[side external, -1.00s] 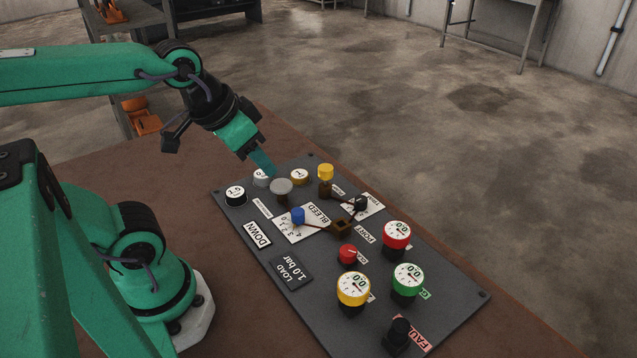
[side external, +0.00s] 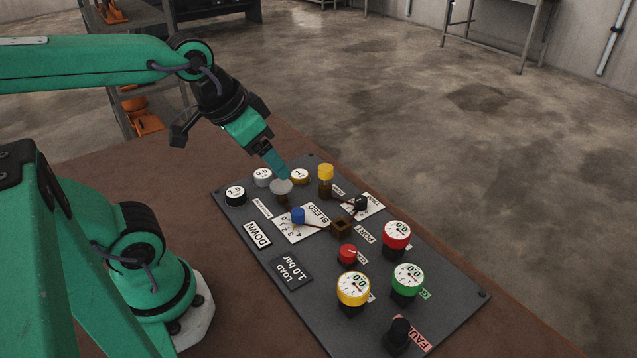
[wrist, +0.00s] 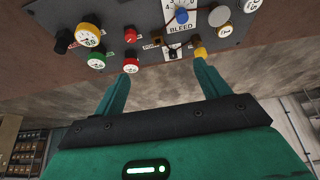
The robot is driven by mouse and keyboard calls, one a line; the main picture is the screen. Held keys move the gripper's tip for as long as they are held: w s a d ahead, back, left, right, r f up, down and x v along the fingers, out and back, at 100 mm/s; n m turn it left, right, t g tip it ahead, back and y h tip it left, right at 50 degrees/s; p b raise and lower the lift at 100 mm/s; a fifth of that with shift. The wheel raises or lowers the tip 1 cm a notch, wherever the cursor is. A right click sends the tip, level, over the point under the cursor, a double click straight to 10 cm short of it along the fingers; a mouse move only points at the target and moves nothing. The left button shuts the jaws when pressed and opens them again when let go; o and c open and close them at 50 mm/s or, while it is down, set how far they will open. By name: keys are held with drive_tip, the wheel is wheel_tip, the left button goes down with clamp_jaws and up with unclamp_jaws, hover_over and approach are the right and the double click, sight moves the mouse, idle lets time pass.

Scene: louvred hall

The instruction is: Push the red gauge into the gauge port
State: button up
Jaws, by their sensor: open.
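The red gauge (side external: 397,234), with a white dial, stands on a black base at the right side of the dark panel. In the wrist view the red gauge (wrist: 131,66) lies beyond the left fingertip. The gauge port (side external: 342,229) is a small brown square socket beside the PORT label, left of the red gauge and apart from it; it looks empty. My gripper (side external: 284,175) is near the panel's far end, by the grey disc and away from the gauge. Its fingers (wrist: 160,75) are apart with nothing between them in the wrist view.
The panel (side external: 320,275) also bears a grey disc (side external: 281,186), a yellow-capped post (side external: 325,173), a blue knob (side external: 298,215), a red knob (side external: 347,254), a yellow gauge (side external: 353,288) and a green gauge (side external: 407,277). Brown table surface surrounds it.

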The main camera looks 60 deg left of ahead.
drive_tip(key=w+d+g, duration=0.2)
drive_tip(key=w+d, duration=0.1)
drive_tip(key=w, duration=0.3)
drive_tip(key=g, duration=0.3)
approach(398, 230)
drive_tip(key=shift+a+f, duration=0.2)
drive_tip(key=shift+w+d+f, duration=0.1)
drive_tip(key=shift+d+f, duration=0.05)
drive_tip(key=shift+f, duration=0.1)
drive_tip(key=shift+f, duration=0.1)
drive_tip(key=shift+f, duration=4.9)
clamp_jaws()
